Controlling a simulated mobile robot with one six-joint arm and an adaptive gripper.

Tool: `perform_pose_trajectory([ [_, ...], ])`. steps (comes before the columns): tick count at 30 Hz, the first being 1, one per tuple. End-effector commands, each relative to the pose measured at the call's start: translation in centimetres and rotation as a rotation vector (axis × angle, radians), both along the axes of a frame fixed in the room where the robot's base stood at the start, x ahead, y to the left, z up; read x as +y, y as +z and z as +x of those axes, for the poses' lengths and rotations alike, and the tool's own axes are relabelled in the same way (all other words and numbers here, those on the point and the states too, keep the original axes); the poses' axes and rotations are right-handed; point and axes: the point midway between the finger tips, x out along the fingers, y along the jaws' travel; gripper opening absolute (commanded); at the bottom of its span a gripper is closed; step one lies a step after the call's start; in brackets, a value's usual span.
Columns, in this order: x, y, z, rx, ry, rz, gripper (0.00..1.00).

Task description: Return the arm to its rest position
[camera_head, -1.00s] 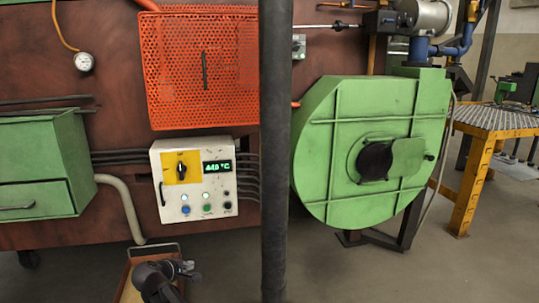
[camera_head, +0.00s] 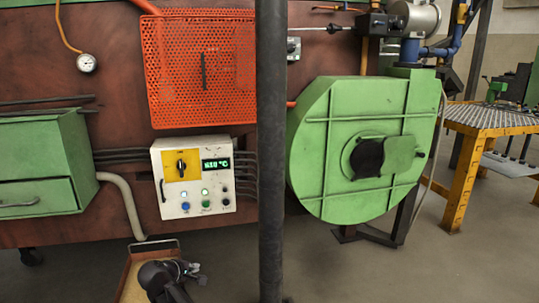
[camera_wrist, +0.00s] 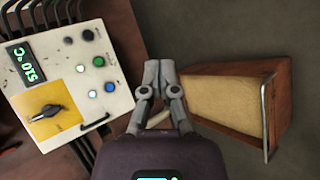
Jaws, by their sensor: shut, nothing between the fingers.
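My gripper (camera_wrist: 159,75) is shut and empty in the wrist view. Its grey fingers show between the white control box and a wooden cart. In the head view my gripper (camera_head: 190,271) is low at the bottom left, in front of the cart and below the control box. It appears apart from both. The white control box (camera_head: 226,176) has a black knob on a yellow plate, a lit green display and several buttons. The box also shows tilted in the wrist view (camera_wrist: 70,97), where the display seems to read 510 °C.
The small brown cart (camera_head: 133,267) stands on the floor near my arm; its tan top shows in the wrist view (camera_wrist: 232,95). A dark vertical post (camera_head: 271,150) crosses the middle. A green round housing (camera_head: 312,150) and yellow-legged table (camera_head: 460,180) stand right. Open floor lies at bottom right.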

Motion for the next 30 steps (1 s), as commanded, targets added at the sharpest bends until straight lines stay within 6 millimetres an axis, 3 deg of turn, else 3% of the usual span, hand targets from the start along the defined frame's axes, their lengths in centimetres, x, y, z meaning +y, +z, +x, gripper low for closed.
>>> perform_pose_trajectory([
  [11,-6.7,0.0,0.3,0.071,-0.136,0.086,0.00],
  [20,-16.4,-0.2,-0.8,0.178,-0.355,0.232,0.00],
  [30,-26.3,0.0,-4.0,0.297,-0.617,0.422,0.00],
])
